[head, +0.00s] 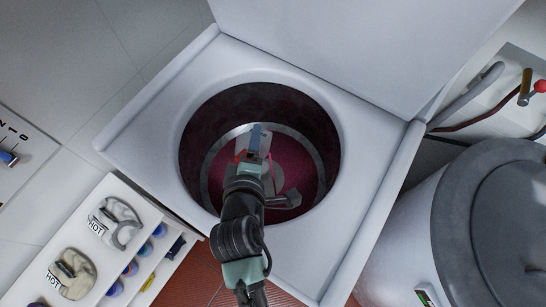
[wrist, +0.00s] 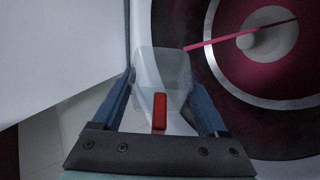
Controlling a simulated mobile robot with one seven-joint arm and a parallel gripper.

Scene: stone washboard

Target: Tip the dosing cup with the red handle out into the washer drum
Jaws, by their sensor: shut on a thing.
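The dosing cup is a clear, pale scoop with a red handle. In the wrist view the clear cup (wrist: 163,68) sits between my blue fingers, with its red handle (wrist: 159,112) towards the palm. My gripper (head: 257,143) is shut on the cup and holds it over the open washer drum (head: 197,150). In the head view my gripper hides most of the cup. I cannot tell its exact tilt or whether anything is in it. The drum has dark walls, a grey ring and a magenta floor; its pale hub (wrist: 268,40) shows in the wrist view.
The washer's lid (head: 370,40) stands open at the back. A large grey lidded drum (head: 490,215) stands at right, below pipes with a red knob (head: 540,86).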

